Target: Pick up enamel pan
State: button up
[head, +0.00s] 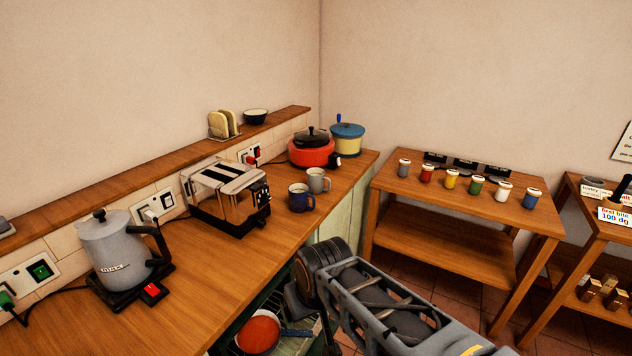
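A red-orange pan (258,331) with a blue handle (296,332) sits low on a slatted rack under the counter, at the bottom of the head view. It is the thing that looks most like the enamel pan. Its lower side is cut by the frame's bottom edge. My arm comes in from the bottom right and bends down close to the right of the handle. My gripper's fingertips do not show, so I cannot see whether they touch the pan.
The counter (205,290) above holds a grey kettle (118,252), a toaster (226,198), two mugs, a red cooker (312,153) and a yellow pot (347,146) with a blue lid. A wooden table (470,203) with several jars stands right. Tiled floor lies between.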

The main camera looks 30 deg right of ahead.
aim_at(262, 334)
jog(key=u, duration=3.55)
jog(key=k, duration=1)
jog(key=z, duration=2.05)
